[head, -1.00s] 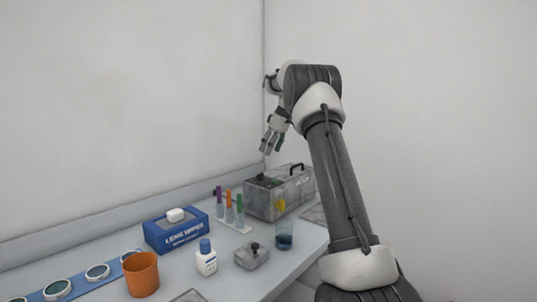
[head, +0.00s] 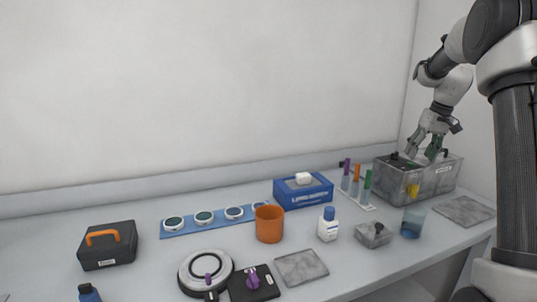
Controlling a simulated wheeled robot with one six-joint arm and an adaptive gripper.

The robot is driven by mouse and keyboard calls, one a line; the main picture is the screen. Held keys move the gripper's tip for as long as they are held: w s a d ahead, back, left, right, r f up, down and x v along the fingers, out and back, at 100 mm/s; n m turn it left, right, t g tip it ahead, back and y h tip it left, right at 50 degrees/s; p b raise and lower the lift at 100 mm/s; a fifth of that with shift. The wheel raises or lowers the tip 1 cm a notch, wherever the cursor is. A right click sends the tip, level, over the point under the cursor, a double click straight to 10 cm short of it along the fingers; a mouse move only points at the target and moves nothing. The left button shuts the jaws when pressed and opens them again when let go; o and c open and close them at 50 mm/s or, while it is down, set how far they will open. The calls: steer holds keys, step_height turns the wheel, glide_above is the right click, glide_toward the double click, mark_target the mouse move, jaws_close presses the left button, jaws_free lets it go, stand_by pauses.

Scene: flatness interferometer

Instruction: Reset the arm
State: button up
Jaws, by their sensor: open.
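My gripper (head: 425,150) is at the upper right of the head view, at the end of my raised arm. Its fingers point down and are spread apart, with nothing seen between them. The fingertips overlap the top of a grey marbled box (head: 432,182) in the picture. I cannot tell whether they touch it or hang above or behind it. Part of the box's top and its black handle is hidden by the fingers.
On the bench are a test-tube rack (head: 357,190), blue wipes box (head: 303,191), orange cup (head: 269,224), white bottle (head: 328,225), beaker (head: 413,222), lens strip (head: 190,232), black case (head: 107,252) and round instrument (head: 206,273). Bare bench lies between the case and the instrument.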

steer(key=s+a+r, duration=0.1)
steer(key=s+a, duration=0.4)
steer(key=s, duration=0.7)
steer(key=s+a+r+t+h, duration=0.1)
steer(key=s+a, duration=0.3)
steer(key=s, duration=0.9)
steer(key=s+a+r+t, duration=0.1)
steer(key=s+a, duration=0.4)
steer(key=s, duration=0.8)
steer(key=shift+a+r, duration=0.2)
steer(key=shift+a, duration=0.1)
